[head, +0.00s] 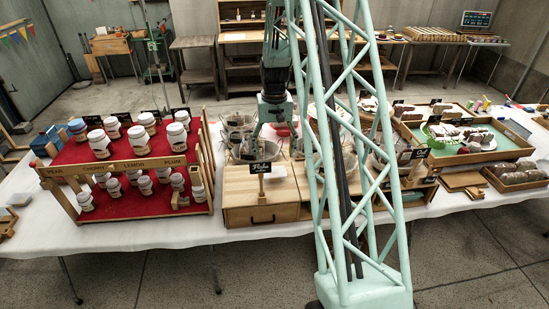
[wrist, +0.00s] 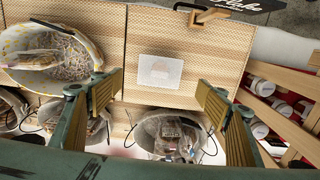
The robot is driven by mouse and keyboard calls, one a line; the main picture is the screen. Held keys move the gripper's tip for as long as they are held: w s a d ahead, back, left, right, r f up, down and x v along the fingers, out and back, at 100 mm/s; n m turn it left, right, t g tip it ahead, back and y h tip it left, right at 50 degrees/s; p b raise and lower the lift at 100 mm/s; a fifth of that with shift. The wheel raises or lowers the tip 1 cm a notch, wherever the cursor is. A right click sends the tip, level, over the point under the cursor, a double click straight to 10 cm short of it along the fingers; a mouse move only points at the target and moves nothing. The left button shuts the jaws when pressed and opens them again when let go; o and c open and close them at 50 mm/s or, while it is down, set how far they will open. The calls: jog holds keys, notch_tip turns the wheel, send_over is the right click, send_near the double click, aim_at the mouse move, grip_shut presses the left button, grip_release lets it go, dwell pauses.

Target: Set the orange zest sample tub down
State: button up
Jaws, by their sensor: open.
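A small pale, square, translucent tub with a faint pinkish-tan mark in its middle sits on a wooden box top; I take it to be the orange zest sample tub (wrist: 160,71). It also shows in the head view as a pale patch (head: 277,171) on the wooden box (head: 240,187), behind the small black sign. My gripper (wrist: 160,84) is open, with one finger to the left and one to the right of the tub in the wrist view. Clear gaps show between each finger and the tub. Nothing is held. In the head view my gripper (head: 272,135) is above the back of the box.
Wire-handled buckets (wrist: 172,132) with wrapped goods stand close by the box. The black sign (head: 262,165) stands on the box's front. A red-lined jar rack (head: 140,150) is to the left; trays of baked goods (head: 475,135) are to the right.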

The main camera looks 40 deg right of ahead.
jog(key=shift+r, duration=0.35)
dwell(0.5)
